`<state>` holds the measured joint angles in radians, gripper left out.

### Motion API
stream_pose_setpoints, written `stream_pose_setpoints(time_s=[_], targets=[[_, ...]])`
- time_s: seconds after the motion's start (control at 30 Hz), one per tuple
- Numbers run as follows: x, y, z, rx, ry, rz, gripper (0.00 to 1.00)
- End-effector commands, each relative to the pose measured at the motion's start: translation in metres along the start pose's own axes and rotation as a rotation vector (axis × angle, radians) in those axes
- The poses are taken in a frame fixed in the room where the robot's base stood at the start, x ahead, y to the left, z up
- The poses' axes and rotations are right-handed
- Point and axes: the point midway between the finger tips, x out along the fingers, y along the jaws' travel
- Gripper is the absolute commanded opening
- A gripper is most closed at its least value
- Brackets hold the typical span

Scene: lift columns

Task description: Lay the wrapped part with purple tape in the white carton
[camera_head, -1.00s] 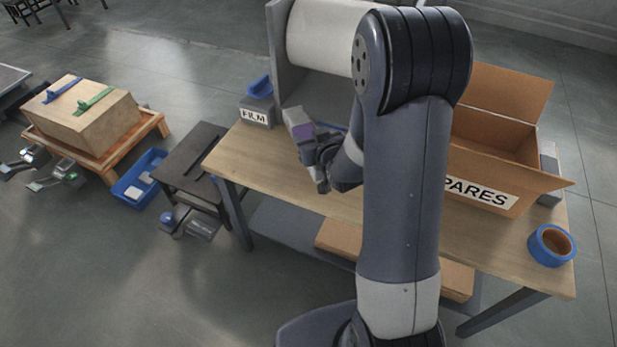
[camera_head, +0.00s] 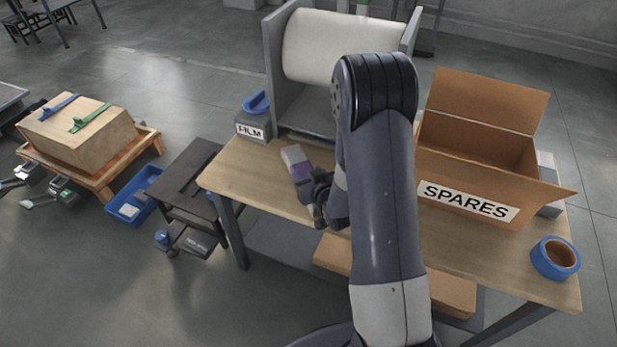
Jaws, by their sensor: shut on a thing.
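The wrapped part (camera_head: 293,156) is a pale grey block with a band of purple tape around it. My gripper (camera_head: 308,184) is shut on its near end, over the left half of the wooden table. I cannot tell whether the part touches the tabletop. My arm hides the middle of the table. I see no white carton; the only open carton (camera_head: 483,173) is brown cardboard, labelled SPARES, on the right of the table.
A film roll (camera_head: 335,45) in a grey stand is at the back of the table (camera_head: 236,168). A FILM box (camera_head: 252,124) sits at the back left corner. Blue tape (camera_head: 555,258) lies at the right. A dark side table (camera_head: 190,180) stands left.

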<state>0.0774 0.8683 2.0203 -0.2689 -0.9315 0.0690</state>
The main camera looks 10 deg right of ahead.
Motion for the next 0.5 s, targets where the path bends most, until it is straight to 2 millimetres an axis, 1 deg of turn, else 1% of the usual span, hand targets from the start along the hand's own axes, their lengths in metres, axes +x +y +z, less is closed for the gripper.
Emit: stream_pose_setpoints(time_s=[0.27,0.43,0.47,0.5], targets=[[0.0009,0.0001,0.0002,-0.001,0.005,0.000,0.15],[0.0024,0.0001,0.0039,-0.001,0.005,0.000,0.15],[0.0019,0.0000,0.0043,-0.001,0.001,0.000,0.58],[0.0016,-0.0001,0.0038,-0.001,0.001,0.000,0.61]])
